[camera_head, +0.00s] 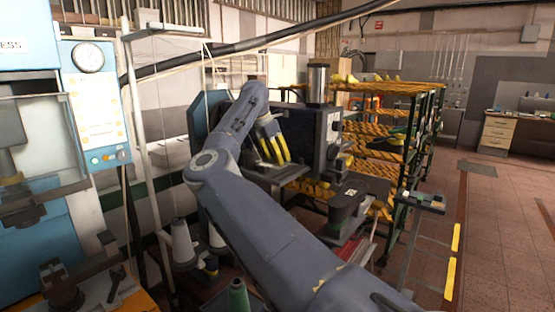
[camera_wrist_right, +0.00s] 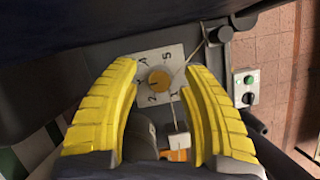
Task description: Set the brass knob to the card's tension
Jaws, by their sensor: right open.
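In the right wrist view a round brass knob (camera_wrist_right: 159,80) sits on a pale dial plate (camera_wrist_right: 176,58) with numbers 1 to 5 around it. I cannot tell which number the knob points to. My right gripper (camera_wrist_right: 162,68) is open, its two yellow fingers on either side of the knob in the picture, with no clear contact. A small white tag (camera_wrist_right: 179,141), possibly the card, shows below the dial; its marking is unreadable. In the head view my right gripper (camera_head: 272,148) is at the dark machine (camera_head: 312,135); the knob is hidden there. My left gripper is not in view.
A thin rod or wire runs past the dial's right side in the wrist view. A box with a green button (camera_wrist_right: 248,87) is farther right.

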